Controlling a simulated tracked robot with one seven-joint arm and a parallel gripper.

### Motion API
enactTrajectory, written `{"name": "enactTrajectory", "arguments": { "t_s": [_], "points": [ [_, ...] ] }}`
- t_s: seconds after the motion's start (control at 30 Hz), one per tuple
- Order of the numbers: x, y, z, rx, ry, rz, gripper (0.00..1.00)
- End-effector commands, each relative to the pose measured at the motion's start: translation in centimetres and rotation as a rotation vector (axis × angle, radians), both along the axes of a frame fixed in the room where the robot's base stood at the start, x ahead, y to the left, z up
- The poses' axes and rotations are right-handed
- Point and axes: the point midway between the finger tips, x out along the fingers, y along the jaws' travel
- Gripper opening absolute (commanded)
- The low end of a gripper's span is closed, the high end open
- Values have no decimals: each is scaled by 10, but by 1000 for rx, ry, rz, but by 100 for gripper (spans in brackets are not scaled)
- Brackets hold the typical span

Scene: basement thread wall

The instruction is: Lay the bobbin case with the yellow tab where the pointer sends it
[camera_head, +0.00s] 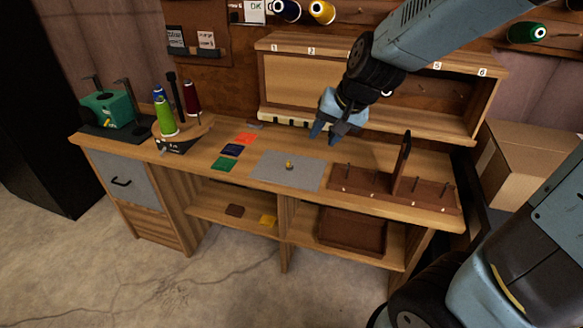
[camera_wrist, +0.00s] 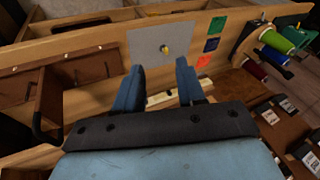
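The bobbin case with the yellow tab (camera_head: 289,164) is a small piece on a grey mat (camera_head: 268,176) at the middle of the bench. It also shows in the wrist view (camera_wrist: 165,48), on the mat (camera_wrist: 147,40) beyond my fingers. My gripper (camera_head: 322,136) is above the bench, up and to the right of the case in the head view. In the wrist view my two fingers (camera_wrist: 160,70) stand apart with nothing held between them. I cannot make out a pointer for certain in either view.
A dark wooden peg rack (camera_head: 375,182) with an upright divider stands right of the mat. Coloured squares, including a blue one (camera_head: 232,150), lie left of it. Thread spools (camera_head: 165,118) stand further left. A numbered shelf (camera_head: 310,75) is behind. A brown tray (camera_head: 350,230) is below.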

Motion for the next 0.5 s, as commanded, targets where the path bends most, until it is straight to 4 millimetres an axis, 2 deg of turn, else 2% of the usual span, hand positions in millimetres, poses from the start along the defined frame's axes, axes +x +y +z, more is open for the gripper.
{"name": "enactTrajectory", "arguments": {
  "t_s": [0.03, 0.2, 0.5],
  "points": [
    [6, 11, -14, 1, 19, -10, 39],
    [24, 40, -56, -2, 51, -72, 39],
    [42, 78, -135, -83, 60, -191, 39]
  ]
}}
